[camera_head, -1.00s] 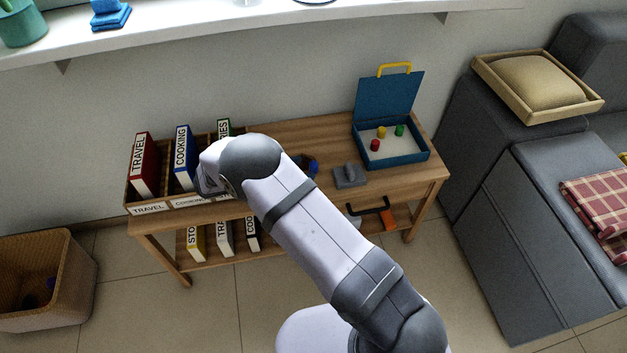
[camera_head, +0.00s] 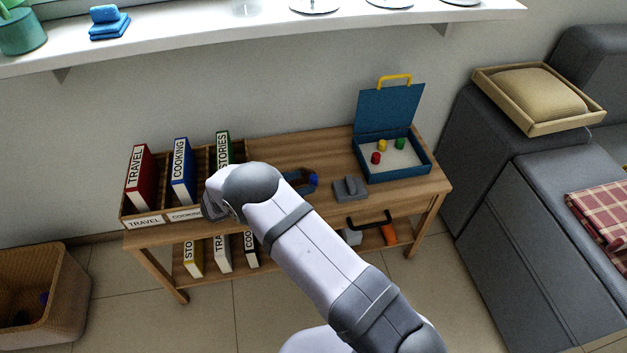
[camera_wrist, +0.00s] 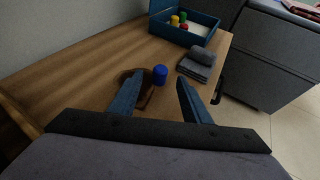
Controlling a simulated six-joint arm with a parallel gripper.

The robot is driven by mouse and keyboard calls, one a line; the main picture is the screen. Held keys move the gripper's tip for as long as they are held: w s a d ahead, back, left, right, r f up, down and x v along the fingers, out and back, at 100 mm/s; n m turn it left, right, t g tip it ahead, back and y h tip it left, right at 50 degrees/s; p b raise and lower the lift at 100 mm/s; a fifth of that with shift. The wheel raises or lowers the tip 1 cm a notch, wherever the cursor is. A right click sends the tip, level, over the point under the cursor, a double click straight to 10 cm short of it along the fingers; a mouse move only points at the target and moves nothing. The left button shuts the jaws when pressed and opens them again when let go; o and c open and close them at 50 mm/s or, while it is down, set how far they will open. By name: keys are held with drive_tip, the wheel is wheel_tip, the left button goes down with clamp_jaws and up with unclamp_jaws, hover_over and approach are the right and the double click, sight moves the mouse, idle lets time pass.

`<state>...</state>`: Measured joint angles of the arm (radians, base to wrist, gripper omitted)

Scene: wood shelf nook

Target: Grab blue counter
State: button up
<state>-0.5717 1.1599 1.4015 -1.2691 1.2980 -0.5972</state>
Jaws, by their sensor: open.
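The blue counter (camera_wrist: 160,74) stands on the wooden tabletop in the wrist view, ahead of my gripper (camera_wrist: 160,84) and between the lines of its two blue fingers. The fingers are apart with nothing between them that I can see. The counter also shows in the head view (camera_head: 313,179), just right of my arm. A brown curved object (camera_wrist: 147,92) lies beside the counter, partly hidden by the left finger. In the head view my arm hides most of my gripper.
A grey block-like object (camera_wrist: 198,64) sits right of the counter. An open blue case (camera_head: 394,171) holds red, yellow and green counters at the back right. Upright books (camera_head: 180,172) stand in an organizer at the left. The tabletop (camera_wrist: 75,83) left of the counter is clear.

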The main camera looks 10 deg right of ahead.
sight(310, 180)
drive_tip(key=x, duration=0.4)
clamp_jaws()
wheel_tip(310, 180, up, 10)
drive_tip(key=p, duration=0.1)
drive_tip(key=shift+p, duration=0.35)
idle(0.4)
